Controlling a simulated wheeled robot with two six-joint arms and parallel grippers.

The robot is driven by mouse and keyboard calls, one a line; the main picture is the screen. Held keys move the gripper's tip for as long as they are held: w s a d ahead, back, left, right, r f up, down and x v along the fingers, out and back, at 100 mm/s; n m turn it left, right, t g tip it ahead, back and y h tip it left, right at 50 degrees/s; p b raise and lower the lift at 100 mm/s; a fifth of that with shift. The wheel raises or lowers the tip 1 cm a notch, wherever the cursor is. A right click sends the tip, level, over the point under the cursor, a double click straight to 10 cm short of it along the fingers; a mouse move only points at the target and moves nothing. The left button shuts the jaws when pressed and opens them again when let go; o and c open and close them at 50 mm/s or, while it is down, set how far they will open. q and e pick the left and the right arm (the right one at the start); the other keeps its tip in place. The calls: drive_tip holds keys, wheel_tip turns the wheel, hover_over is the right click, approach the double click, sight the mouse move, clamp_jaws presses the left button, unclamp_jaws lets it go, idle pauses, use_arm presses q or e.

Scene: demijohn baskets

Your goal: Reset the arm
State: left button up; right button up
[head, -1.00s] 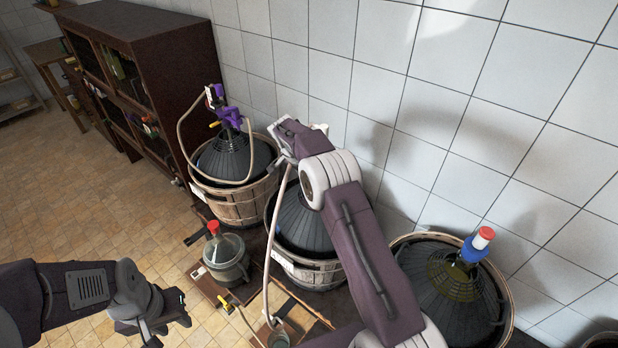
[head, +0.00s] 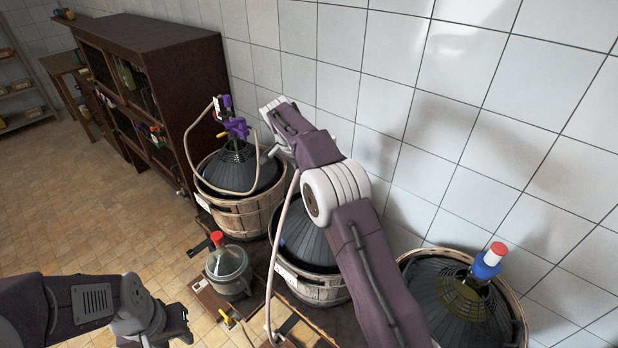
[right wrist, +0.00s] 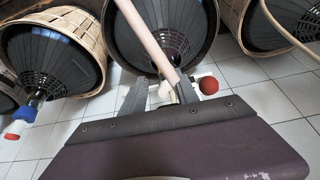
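My right arm reaches up over the middle demijohn basket (head: 315,288). In the head view its gripper is mostly hidden behind the arm. In the right wrist view, my right gripper (right wrist: 160,92) has its fingers apart. A white fitting (right wrist: 165,92) shows between them; contact cannot be told. A pale hose (right wrist: 148,38) runs down to this spot, and a red ball (right wrist: 208,85) sits beside the right finger. My left gripper (head: 165,335) is low at the left, cut by the bottom edge, its fingers unclear.
The left basketed demijohn (head: 240,212) carries a purple clamp (head: 236,128). The right one (head: 455,300) has a blue-and-red top (head: 489,260). A glass jar (head: 229,272) stands near the middle basket. A dark cabinet (head: 175,85) and the tiled wall bound the back. Floor at left is clear.

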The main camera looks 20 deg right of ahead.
drive_tip(key=s+d+b, duration=0.1)
drive_tip(key=s+b, duration=0.4)
drive_tip(key=s, duration=0.2)
drive_tip(key=s+a+f+n+y+b, duration=0.1)
drive_tip(key=s+a+f+n+y, duration=0.1)
drive_tip(key=s+f+n, duration=0.4)
drive_tip(key=s+a+f+n+g+y+b, duration=0.1)
drive_tip(key=s+f+n, duration=0.4)
drive_tip(key=s+f, duration=0.6)
drive_tip(key=s+a+y, duration=0.1)
drive_tip(key=s+a, duration=0.1)
drive_tip(key=s, duration=0.4)
drive_tip(key=shift+s+f+n, duration=0.25)
drive_tip(key=shift+s+n, duration=0.05)
drive_tip(key=shift+n, duration=0.1)
drive_tip(key=shift+s, duration=0.1)
